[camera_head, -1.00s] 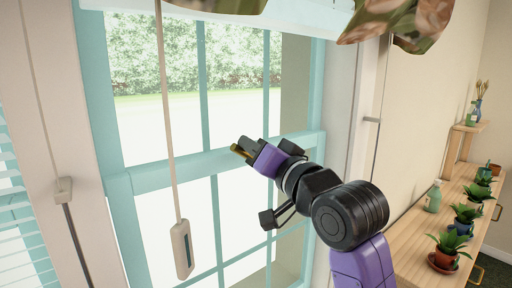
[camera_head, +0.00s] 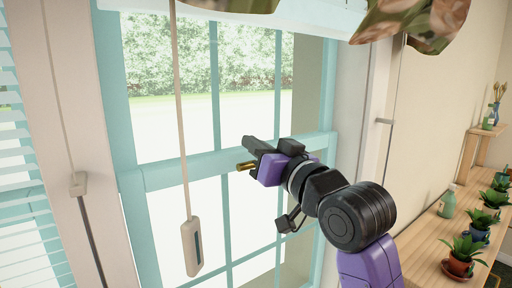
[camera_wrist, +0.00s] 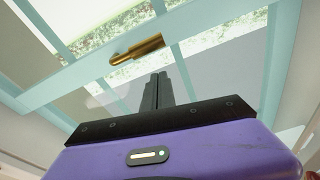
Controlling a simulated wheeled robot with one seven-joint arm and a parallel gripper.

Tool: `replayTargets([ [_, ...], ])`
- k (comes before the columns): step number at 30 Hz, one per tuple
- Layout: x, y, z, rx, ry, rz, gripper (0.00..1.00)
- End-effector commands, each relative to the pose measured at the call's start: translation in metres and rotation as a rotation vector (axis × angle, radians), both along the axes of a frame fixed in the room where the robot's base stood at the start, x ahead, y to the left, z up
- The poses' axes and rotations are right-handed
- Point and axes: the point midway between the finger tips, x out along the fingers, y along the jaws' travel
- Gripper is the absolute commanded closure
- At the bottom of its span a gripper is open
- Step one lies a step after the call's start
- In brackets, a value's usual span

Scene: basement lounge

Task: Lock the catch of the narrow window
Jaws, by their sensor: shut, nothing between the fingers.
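The narrow window has a teal frame (camera_head: 165,176) with thin bars and a horizontal middle rail. A brass catch (camera_head: 246,165) sits on that rail; in the wrist view the catch (camera_wrist: 138,48) shows as a short cylinder with a thicker right end, lying along the rail. My gripper (camera_head: 249,144) is at the rail, close to the catch. In the wrist view the gripper's dark fingers (camera_wrist: 158,78) are together, with nothing between them, and point toward the rail just below and right of the catch. I cannot tell whether they touch it.
A cord with a beige handle (camera_head: 191,246) hangs in front of the window on the left. Patterned fabric (camera_head: 420,20) hangs above. A wooden shelf (camera_head: 425,245) with potted plants stands along the right wall. White blinds (camera_head: 20,160) are at far left.

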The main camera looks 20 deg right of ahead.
Motion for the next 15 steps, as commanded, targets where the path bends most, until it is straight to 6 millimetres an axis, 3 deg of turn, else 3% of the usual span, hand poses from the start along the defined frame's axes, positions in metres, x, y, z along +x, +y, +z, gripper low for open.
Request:
replayTargets([
  [1,0.003,0.001,0.013,0.0,0.0,0.0,1.0],
  [4,0.008,0.002,0.027,-0.001,-0.002,-0.001,1.0],
  [6,-0.007,-0.003,0.014,0.0,-0.003,-0.003,1.0],
  [15,-0.062,-0.02,0.007,0.0,-0.003,-0.002,1.0],
])
